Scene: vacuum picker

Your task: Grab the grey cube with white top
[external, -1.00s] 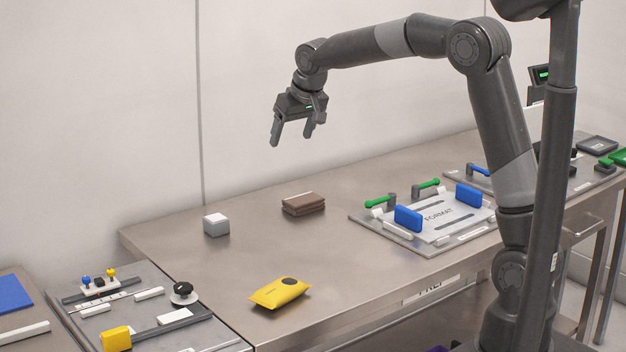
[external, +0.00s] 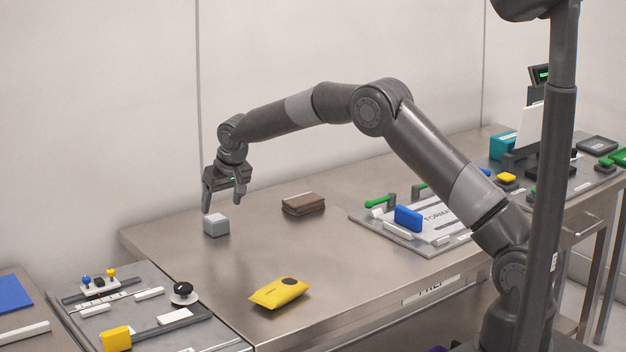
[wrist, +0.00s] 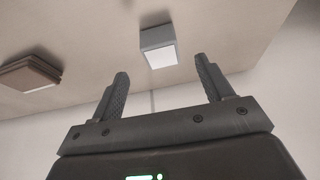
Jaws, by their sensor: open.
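The grey cube with a white top (external: 216,225) sits on the steel table near its back left edge. It also shows in the wrist view (wrist: 158,46), beyond the fingertips and roughly between them. My gripper (external: 223,204) is open and empty, just above the cube in the external view, with its fingers pointing down. Both open fingers show in the wrist view (wrist: 159,68). A clear gap in the wrist view parts the fingers from the cube.
A brown folded item (external: 303,204) lies right of the cube, and it shows at the left of the wrist view (wrist: 28,74). A yellow pouch (external: 279,292) lies nearer the front edge. A grey fixture board (external: 430,245) with blue and green parts stands right. The wall is behind.

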